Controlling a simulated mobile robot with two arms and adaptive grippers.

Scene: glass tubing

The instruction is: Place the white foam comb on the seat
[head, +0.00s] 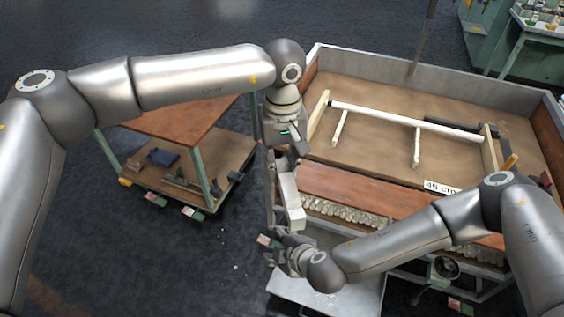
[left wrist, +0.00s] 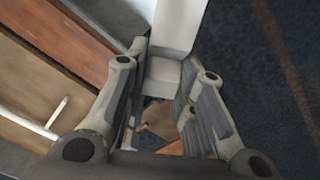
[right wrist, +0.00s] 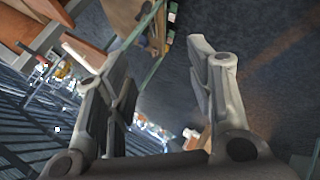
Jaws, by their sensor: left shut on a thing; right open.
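My left gripper (head: 290,152) is shut on a pale white block-like piece (head: 288,192), which I take for the white foam comb. The piece hangs below the gripper beside the left edge of the workbench. In the left wrist view the white piece (left wrist: 178,28) sits between the fingers (left wrist: 160,85) and runs away toward the top. Its teeth cannot be made out. My right gripper (head: 276,250) is just below the piece's lower end; in the right wrist view its fingers (right wrist: 165,85) are apart with nothing between them. I cannot tell which part is the seat.
The bench tray (head: 375,85) holds a white tube (head: 400,120) on wooden supports and a "45 cm" label (head: 441,187). A reddish-brown board (head: 370,187) lies along its front, above a pale scalloped row (head: 345,212). A wooden cart (head: 185,125) stands at left, with open floor between.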

